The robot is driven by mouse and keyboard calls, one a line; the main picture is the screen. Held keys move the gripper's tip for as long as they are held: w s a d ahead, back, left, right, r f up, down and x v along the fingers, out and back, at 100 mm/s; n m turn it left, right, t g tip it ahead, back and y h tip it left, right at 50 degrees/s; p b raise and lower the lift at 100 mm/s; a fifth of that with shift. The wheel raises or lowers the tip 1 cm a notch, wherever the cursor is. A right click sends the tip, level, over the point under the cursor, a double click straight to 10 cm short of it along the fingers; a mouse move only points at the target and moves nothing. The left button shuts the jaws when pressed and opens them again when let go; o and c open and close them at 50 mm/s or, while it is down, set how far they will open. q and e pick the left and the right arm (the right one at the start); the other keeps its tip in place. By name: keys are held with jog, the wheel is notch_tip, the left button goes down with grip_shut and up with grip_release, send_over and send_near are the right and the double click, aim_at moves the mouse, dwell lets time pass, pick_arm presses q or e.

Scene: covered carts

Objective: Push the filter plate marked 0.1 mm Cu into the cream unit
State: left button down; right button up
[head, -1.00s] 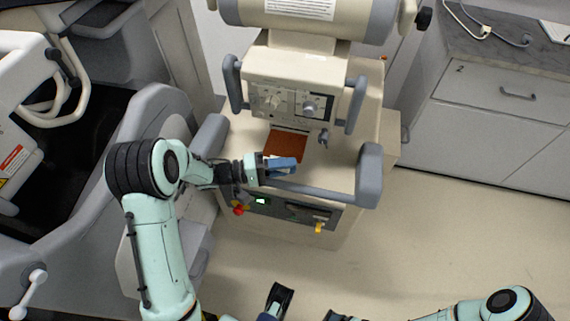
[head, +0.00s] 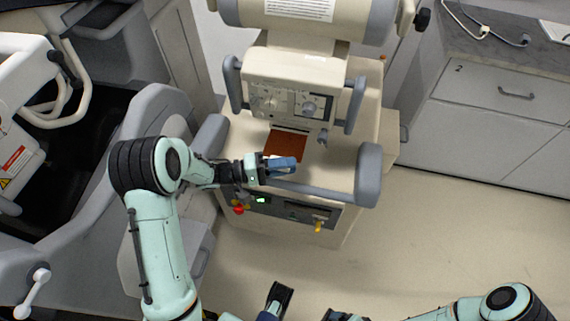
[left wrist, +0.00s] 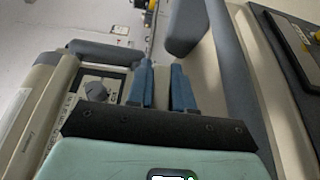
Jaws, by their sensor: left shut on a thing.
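The filter plate (head: 286,144) is a flat copper-brown sheet on the cream unit's top deck. Its far edge is at the slot line under the control panel. No marking on it can be read. The cream unit (head: 340,170) stands in the middle of the head view. My left gripper (head: 284,165), with blue fingers, is at the plate's near edge and shut on it; the fingers hide that edge. The fingers also show in the left wrist view (left wrist: 161,85), where the plate cannot be made out. My right arm is at the bottom right, its gripper mostly cut off.
The control panel (head: 292,98) with knobs rises behind the plate. A grey handle rail (head: 325,193) runs along the unit's front, close to my left gripper. A grey machine (head: 165,105) stands at left, cabinets (head: 480,125) at right. The floor at lower right is clear.

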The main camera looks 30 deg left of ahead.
aim_at(293, 138)
pick_arm(q)
jog(key=shift+w+a+p, duration=0.2)
jog(key=shift+w, duration=0.55)
jog(key=shift+w+a+p, duration=0.15)
jog(key=shift+w, duration=0.65)
jog(key=shift+w+a+p, duration=0.2)
jog(key=shift+w, duration=0.55)
jog(key=shift+w+a+p, duration=0.1)
jog(key=shift+w+a, duration=0.1)
jog(key=shift+w, duration=0.6)
jog(key=shift+w+a+p, duration=0.15)
jog(key=shift+w, duration=0.6)
jog(key=shift+w+a+p, duration=0.1)
jog(key=shift+w+a, duration=0.1)
jog(key=shift+w, duration=0.6)
jog(key=c, duration=0.9)
grip_release()
